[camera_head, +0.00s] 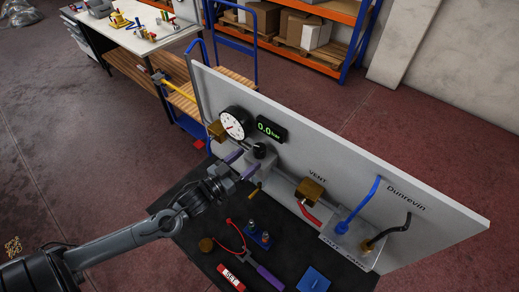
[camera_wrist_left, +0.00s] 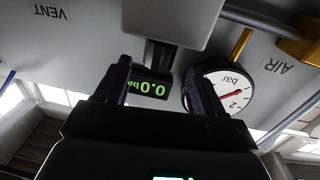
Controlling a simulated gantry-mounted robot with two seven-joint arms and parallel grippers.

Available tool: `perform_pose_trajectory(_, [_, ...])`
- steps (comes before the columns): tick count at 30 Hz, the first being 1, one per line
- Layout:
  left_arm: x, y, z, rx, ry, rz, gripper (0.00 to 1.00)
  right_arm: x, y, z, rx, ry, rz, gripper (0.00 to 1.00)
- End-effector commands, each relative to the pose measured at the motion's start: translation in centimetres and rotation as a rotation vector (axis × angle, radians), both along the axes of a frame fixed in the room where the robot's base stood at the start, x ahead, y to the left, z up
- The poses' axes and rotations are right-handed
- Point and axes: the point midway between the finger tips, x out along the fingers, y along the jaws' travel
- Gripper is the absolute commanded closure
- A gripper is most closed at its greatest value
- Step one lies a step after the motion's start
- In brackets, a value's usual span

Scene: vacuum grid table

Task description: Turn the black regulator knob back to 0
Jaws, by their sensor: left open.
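The black regulator knob (camera_head: 259,150) sits on a grey regulator body (camera_head: 261,165) fixed to the upright panel. My left gripper (camera_head: 242,164) reaches up to the regulator from the lower left; its two purple fingers are apart and nothing is between them. In the left wrist view the fingers (camera_wrist_left: 157,85) are open, and a dark part (camera_wrist_left: 160,55), likely the knob, shows just beyond them. Whether a finger touches the knob cannot be told. A digital display (camera_head: 271,128) reads 0.0 bar. A round white gauge (camera_head: 235,123) with a red needle is left of it.
The grey panel (camera_head: 440,213) carries a brass VENT valve (camera_head: 309,190) with a red handle, plus blue (camera_head: 361,207) and black hoses on the right. On the dark bench top lie a red SET tag (camera_head: 231,278), a purple-handled tool (camera_head: 268,277) and a blue block (camera_head: 313,280).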

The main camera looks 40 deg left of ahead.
Motion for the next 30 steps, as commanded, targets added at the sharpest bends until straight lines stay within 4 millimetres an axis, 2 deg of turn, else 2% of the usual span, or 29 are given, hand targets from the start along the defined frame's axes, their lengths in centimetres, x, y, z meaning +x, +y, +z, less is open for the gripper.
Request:
perform_pose_trajectory(6, [3.1,-0.2,0.2,0.0,-0.002,0.002,0.31,0.1,-0.1,0.6,-0.003,-0.003,0.001,0.61])
perform_pose_trajectory(13, [5.3,-0.4,0.1,0.0,0.0,0.001,0.31,0.2,-0.2,0.9,-0.005,-0.004,0.002,0.61])
perform_pose_trajectory(19, [6.1,-0.5,0.0,0.0,0.0,0.001,0.31,0.2,-0.2,1.0,-0.005,-0.004,0.002,0.61])
perform_pose_trajectory(28, [6.2,-0.5,0.0,0.0,0.001,0.001,0.31,0.2,-0.1,1.0,-0.005,-0.004,0.002,0.61])
perform_pose_trajectory(30, [6.2,-0.5,0.0,0.0,0.001,0.001,0.42,0.2,-0.1,1.0,-0.005,-0.004,0.001,0.61])
